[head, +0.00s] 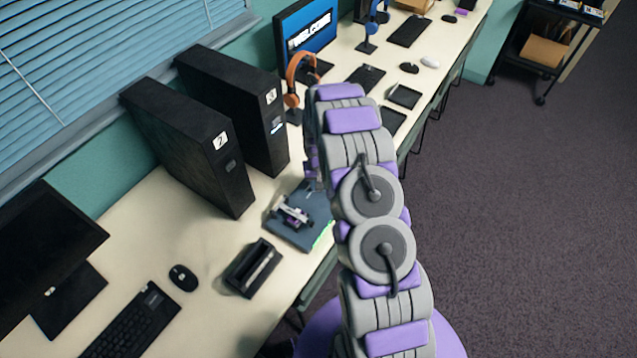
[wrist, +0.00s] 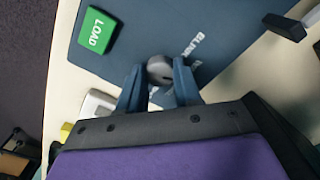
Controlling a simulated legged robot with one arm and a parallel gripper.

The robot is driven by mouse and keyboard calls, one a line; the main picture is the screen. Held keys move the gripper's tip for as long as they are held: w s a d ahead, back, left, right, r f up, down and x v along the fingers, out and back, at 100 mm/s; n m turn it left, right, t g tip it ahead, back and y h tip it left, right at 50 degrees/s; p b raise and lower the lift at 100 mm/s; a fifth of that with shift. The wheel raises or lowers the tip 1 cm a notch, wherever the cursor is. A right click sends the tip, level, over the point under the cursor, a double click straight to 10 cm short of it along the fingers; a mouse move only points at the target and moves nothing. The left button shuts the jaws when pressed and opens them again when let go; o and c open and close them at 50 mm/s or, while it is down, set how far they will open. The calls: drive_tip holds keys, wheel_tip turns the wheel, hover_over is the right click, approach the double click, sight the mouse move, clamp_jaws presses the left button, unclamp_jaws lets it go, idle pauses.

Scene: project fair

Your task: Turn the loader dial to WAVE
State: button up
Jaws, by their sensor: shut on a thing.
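In the wrist view, the loader dial (wrist: 159,69) is a round grey knob on a dark blue-grey panel (wrist: 225,25). My gripper (wrist: 158,82) is shut on it, with a blue finger on each side. The word BLINK is printed to the right of the dial, with another word beside it partly hidden by a finger. I cannot read WAVE or tell where the dial points. A green LOAD block (wrist: 97,31) is on the panel to the left. In the head view, my arm hides the dial and most of my gripper; part of the panel (head: 285,233) shows.
A small wheeled gadget (head: 293,215) sits on the panel in the head view. A dark holder (head: 253,268), a mouse (head: 183,277) and two black computer towers, 2 (head: 190,145) and 3 (head: 240,105), stand nearby.

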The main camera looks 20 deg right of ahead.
drive_tip(key=shift+w+r, duration=0.1)
drive_tip(key=shift+w, duration=0.05)
drive_tip(key=o, duration=1)
drive_tip(key=shift+o, duration=0.2)
wheel_tip(320, 180, up, 17)
drive_tip(key=p, duration=0.2)
